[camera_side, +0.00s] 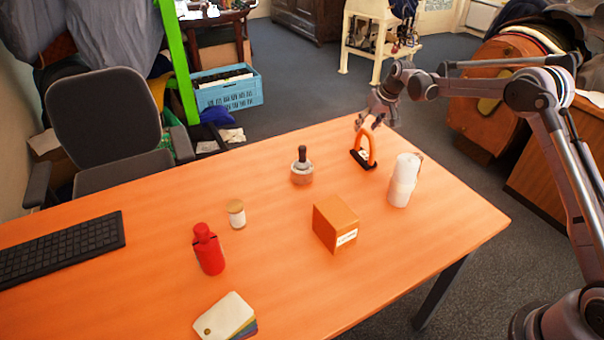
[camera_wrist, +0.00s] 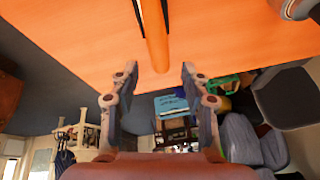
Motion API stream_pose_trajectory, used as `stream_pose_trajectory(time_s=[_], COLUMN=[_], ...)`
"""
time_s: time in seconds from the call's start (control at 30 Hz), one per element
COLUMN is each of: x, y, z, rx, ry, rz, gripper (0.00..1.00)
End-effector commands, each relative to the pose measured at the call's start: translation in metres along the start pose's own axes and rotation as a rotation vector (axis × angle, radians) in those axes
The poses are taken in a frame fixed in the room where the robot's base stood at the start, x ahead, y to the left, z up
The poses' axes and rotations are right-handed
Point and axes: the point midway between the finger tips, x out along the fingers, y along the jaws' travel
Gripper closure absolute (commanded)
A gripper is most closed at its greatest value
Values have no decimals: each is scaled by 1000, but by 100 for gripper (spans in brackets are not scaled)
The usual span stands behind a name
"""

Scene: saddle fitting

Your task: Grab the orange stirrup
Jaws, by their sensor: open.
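The orange stirrup (camera_side: 366,146) stands upright on the table near its far edge, an arch on a dark base. My gripper (camera_side: 371,124) is just above and behind its top in the side view. In the wrist view the stirrup's orange arch (camera_wrist: 157,50) reaches down toward the space between my two spread fingers (camera_wrist: 160,75). My gripper is open, with no object held. Whether a finger touches the arch cannot be told.
A white cylinder (camera_side: 403,180) stands close to the stirrup's right. A dark-handled pot (camera_side: 302,170) stands to its left. An orange box (camera_side: 335,222), red bottle (camera_side: 208,250), small jar (camera_side: 236,214), cards (camera_side: 226,317) and keyboard (camera_side: 62,249) are farther off.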

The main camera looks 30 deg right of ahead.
Motion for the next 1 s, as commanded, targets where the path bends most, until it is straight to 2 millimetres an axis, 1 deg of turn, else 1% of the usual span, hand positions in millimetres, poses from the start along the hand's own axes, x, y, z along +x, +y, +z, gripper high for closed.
stream_pose_trajectory(time_s=[0.03,0.1,0.23,0.37,0.57,0.67,0.7,0.73,1.0], x=[8,18,31,36,36,36,36,36,36], y=[0,-1,0,-1,-1,-1,-1,0,-1], z=[0,0,0,0,0,0,0,0,0], rx=[-1,0,0,0,0,0,0,0,1], ry=[0,0,0,1,0,0,0,0,0], rz=[0,0,0,0,0,0,0,0,0], gripper=[53,53,53,53,53,79,91,100,100])
